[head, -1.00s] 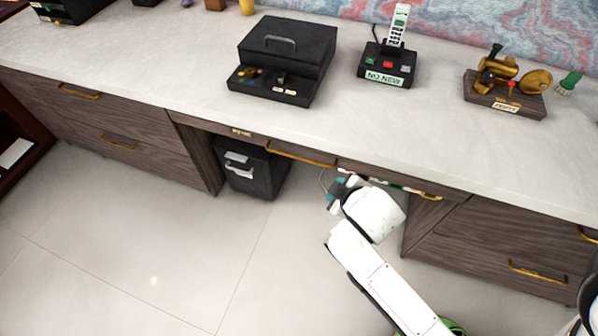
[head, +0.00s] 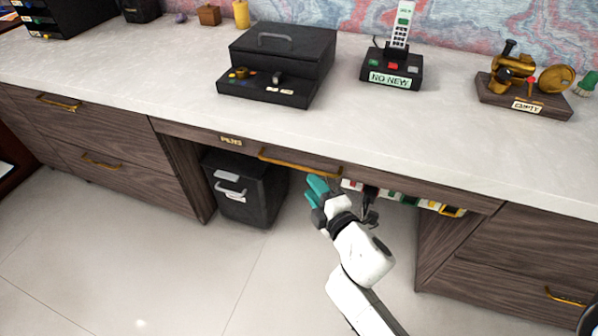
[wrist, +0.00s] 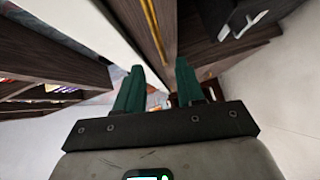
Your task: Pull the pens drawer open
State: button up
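The pens drawer (head: 200,134) is a thin dark wood front under the pale desktop, with a brass PENS label (head: 231,141). It looks shut. Its long brass handle (head: 299,162) lies to the right of the label. My gripper (head: 318,186), with teal fingers, is just below the right part of the handle, apart from it. In the wrist view my gripper (wrist: 160,85) has its two fingers spread with nothing held between them. The brass handle (wrist: 153,28) runs beyond the fingertips there, above the gap.
A black bin (head: 245,190) stands under the desk, left of my gripper. Colourful items (head: 405,198) sit under the front to the right. Drawer cabinets flank the knee space. A black box (head: 277,65), a phone (head: 393,70) and a brass device (head: 525,85) stand on top.

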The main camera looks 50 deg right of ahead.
aim_at(297, 168)
jog(key=x, duration=0.8)
jog(key=shift+w+d, duration=0.15)
jog(key=shift+w, duration=0.1)
grip_shut()
